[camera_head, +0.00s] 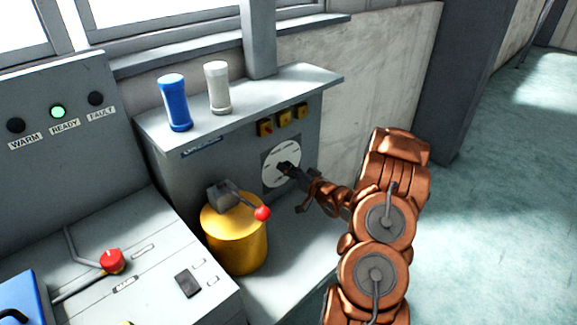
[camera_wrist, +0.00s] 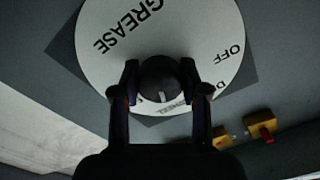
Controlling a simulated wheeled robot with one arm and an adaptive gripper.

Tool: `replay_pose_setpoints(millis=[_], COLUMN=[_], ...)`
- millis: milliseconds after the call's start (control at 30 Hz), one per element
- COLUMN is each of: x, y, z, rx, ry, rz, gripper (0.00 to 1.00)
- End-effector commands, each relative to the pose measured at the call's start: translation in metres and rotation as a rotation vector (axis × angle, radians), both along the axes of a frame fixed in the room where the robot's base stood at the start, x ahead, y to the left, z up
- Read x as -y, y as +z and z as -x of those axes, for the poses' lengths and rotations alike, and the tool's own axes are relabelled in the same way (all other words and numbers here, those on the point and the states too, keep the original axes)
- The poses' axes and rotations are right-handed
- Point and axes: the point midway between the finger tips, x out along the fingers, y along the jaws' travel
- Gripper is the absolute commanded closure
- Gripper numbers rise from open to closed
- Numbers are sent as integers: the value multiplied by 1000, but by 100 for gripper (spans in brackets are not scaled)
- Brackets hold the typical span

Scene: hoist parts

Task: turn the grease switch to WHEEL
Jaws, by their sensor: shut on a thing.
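The grease switch is a round white dial plate (camera_head: 281,158) on a grey panel, with a dark knob at its centre. In the wrist view the plate (camera_wrist: 185,25) reads GREASE and OFF; other labels near the lower edge are partly hidden by my fingers. My gripper (camera_wrist: 161,82) is shut on the knob; in the head view my gripper (camera_head: 291,172) reaches the dial from the right.
A yellow canister (camera_head: 238,240) with a red-ball lever (camera_head: 262,214) stands left of my gripper. Yellow switches (camera_head: 284,118) sit above the dial. A blue cylinder (camera_head: 175,103) and a white one (camera_head: 217,88) stand on the shelf. A green READY lamp (camera_head: 58,112) glows. Floor at right is clear.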

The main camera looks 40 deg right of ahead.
Motion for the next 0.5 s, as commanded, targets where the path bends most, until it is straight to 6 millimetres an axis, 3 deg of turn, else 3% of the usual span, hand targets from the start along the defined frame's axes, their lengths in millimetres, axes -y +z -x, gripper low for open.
replay_pose_setpoints(millis=[433,467,500], x=[1,1,1], y=[2,2,2], z=[-1,-1,-1], rx=[5,5,4], ry=[-2,-2,-3], rz=[-7,-7,-7], gripper=[90,53,48])
